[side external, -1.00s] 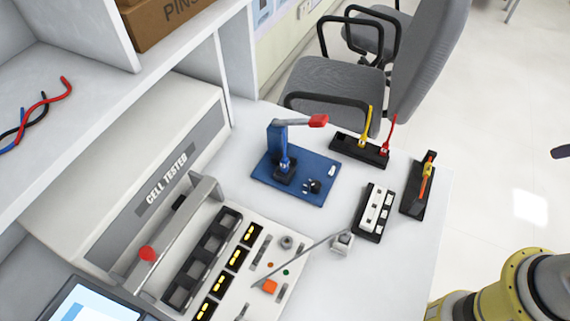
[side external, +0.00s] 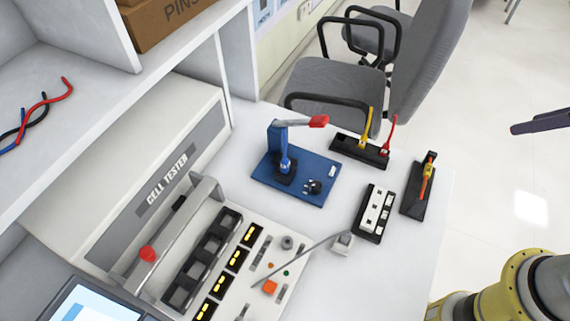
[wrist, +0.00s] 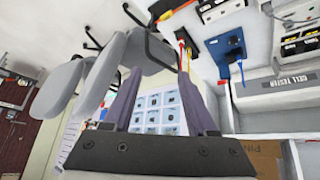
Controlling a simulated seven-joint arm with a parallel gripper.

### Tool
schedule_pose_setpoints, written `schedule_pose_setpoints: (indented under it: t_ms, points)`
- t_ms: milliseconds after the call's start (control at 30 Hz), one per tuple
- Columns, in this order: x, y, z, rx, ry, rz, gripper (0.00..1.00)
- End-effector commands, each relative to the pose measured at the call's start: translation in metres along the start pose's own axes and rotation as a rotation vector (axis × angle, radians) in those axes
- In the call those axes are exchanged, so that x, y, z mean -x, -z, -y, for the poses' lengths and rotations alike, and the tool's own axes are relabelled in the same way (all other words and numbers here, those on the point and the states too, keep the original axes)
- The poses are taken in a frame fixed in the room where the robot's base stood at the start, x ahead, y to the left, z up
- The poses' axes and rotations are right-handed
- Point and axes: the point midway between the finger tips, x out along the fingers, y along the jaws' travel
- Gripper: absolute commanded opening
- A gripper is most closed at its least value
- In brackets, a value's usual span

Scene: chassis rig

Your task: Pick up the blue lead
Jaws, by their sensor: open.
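Another blue lead (side external: 9,146) lies partly cut off on the shelf at left, with a black and a red one. My gripper (wrist: 160,70) is open and empty in the wrist view. In the side view only a dark finger (side external: 540,122) enters at the right edge, well away from the blue lead.
Black holders with yellow and red leads (side external: 360,150) stand near the fixture, with a white-topped block (side external: 376,212). The lever arm with a red handle (side external: 318,121) overhangs the plate. The cell tester (side external: 150,175) and shelf bound the left. A chair (side external: 335,85) stands behind.

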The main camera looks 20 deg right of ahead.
Motion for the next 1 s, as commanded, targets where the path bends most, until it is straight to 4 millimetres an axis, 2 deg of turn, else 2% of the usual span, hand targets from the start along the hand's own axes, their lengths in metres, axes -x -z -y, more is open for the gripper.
schedule_pose_setpoints:
  t_ms: [100,200,300,433,567,700,800,1000]
  points:
    - [-0.045,0.043,0.015,0.082,0.024,-0.068,0.57]
    - [-0.084,0.075,0.036,0.149,0.056,-0.144,0.57]
    - [-0.123,0.098,0.063,0.215,0.1,-0.22,0.57]
    - [-0.173,0.113,0.105,0.294,0.177,-0.321,0.57]
    - [-0.216,0.11,0.153,0.359,0.273,-0.418,0.57]
    - [-0.253,0.089,0.201,0.405,0.39,-0.514,0.57]
    - [-0.269,0.068,0.229,0.422,0.47,-0.572,0.57]
    - [-0.282,0.033,0.259,0.426,0.58,-0.651,0.57]
